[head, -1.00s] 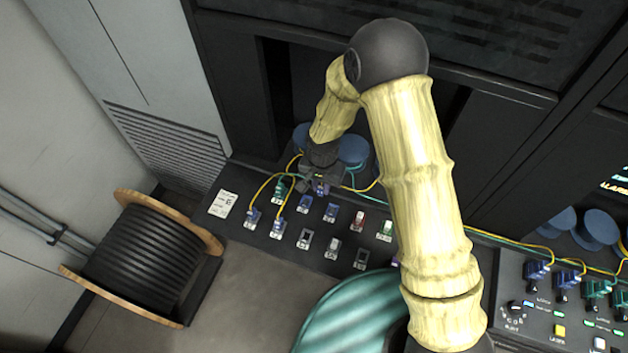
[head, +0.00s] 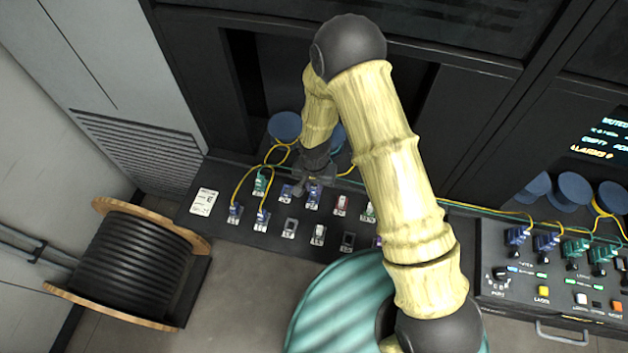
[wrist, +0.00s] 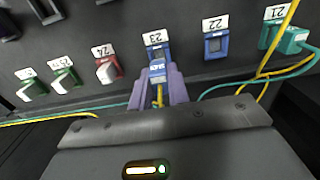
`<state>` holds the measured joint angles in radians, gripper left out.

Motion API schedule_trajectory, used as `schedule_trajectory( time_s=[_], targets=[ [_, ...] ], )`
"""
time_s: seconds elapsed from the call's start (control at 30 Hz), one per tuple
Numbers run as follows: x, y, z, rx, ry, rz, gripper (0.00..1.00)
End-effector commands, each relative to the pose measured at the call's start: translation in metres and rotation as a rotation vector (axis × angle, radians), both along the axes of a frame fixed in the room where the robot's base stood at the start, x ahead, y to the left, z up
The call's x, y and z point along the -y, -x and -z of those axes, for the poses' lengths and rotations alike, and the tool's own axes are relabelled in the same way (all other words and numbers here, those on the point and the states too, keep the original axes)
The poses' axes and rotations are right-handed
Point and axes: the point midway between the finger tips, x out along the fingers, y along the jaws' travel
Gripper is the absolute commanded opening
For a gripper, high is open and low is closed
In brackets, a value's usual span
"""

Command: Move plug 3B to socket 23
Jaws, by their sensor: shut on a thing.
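My gripper (wrist: 159,74) is shut on a blue plug (wrist: 157,69) with a yellow cable running back between the fingers. The number on the plug is not readable. The plug is lined up with the blue socket 23 (wrist: 154,50), right below its label, and touches or enters it. I cannot tell whether it is fully seated. In the head view my gripper (head: 315,181) is over the back row of the panel, at socket 23 (head: 313,199), and largely covers the plug.
Empty blue socket 22 (wrist: 216,44) is on one side. Red-and-white socket 24 (wrist: 107,70) is on the other. A teal plug (wrist: 289,40) sits at 21. Yellow and teal cables (wrist: 262,80) pass close behind my fingers. A cable drum (head: 130,262) stands on the floor at left.

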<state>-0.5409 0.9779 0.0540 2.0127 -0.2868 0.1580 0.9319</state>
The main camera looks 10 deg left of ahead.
Motion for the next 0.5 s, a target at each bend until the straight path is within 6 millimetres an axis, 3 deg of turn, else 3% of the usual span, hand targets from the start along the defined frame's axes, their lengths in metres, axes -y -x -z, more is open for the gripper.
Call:
schedule_trajectory(
  time_s=[0.2, 0.5],
  targets=[
    [0.000, 0.000, 0.016, -0.001, 0.001, 0.002, 0.00],
    [0.000, 0.000, 0.022, 0.001, 0.000, 0.001, 0.00]
  ],
)
